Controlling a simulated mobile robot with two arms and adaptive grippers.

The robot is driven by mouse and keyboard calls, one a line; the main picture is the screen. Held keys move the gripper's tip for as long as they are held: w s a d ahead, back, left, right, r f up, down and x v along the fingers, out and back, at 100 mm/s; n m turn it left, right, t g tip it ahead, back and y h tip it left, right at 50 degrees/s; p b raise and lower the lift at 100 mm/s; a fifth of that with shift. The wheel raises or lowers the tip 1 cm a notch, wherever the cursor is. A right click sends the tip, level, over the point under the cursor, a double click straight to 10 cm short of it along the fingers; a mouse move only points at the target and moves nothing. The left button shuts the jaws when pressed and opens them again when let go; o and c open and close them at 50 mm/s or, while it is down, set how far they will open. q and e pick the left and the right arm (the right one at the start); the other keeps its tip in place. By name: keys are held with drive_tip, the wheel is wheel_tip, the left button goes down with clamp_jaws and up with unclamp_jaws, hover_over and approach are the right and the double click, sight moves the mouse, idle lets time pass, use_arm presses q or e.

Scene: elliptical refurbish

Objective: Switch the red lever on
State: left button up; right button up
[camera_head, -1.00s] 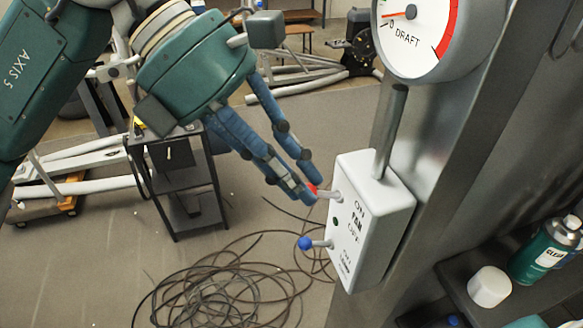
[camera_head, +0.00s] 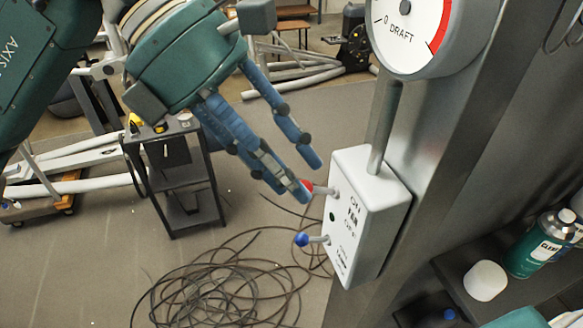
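The red lever (camera_head: 307,187) sticks out to the left from the upper part of a white switch box (camera_head: 372,212) marked ON, FAN and OFF. Its red knob is partly hidden by a fingertip. My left gripper (camera_head: 309,176) is open, with its blue fingers spread. The lower finger's tip is at the red knob and overlaps it in the picture; I cannot tell if they touch. The upper finger is apart, above the lever. My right gripper is not in view.
A blue-knobbed lever (camera_head: 302,239) sits lower on the same box. A DRAFT gauge (camera_head: 425,35) is above it on a metal post. Coiled cables (camera_head: 225,285) lie on the floor. A shelf at lower right holds a spray can (camera_head: 540,243) and a white cup-like item (camera_head: 486,281).

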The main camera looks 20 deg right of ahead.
use_arm(q)
drive_tip(key=v, duration=1.1)
